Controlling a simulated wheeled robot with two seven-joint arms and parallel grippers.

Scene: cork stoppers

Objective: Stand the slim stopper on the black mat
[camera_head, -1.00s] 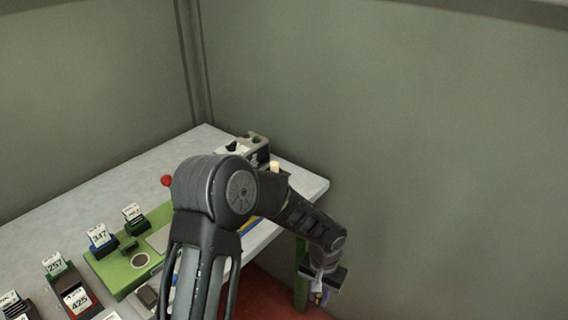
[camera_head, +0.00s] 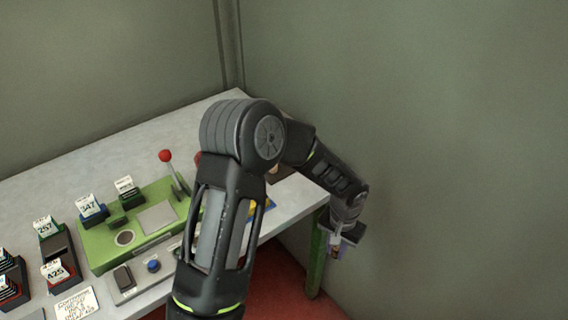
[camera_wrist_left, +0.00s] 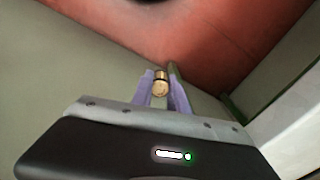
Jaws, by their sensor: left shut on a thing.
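My left gripper (camera_head: 338,248) hangs past the right end of the table, over the reddish floor. It also shows in the left wrist view (camera_wrist_left: 161,90), with its pale purple fingers shut on a small stopper. This stopper (camera_wrist_left: 161,84) is tan with a darker band, its round end facing the camera; I cannot tell whether it is the slim one. In the head view my arm hides part of the table's far right, where a small dark patch shows beside it. I cannot make out the black mat for certain. My right gripper is not in view.
The grey table (camera_head: 130,150) carries a green panel (camera_head: 95,245) with a red-knobbed lever (camera_head: 166,157). Several numbered card holders, such as one with a blue base (camera_head: 92,214), stand at the left. Walls close in behind and to the right.

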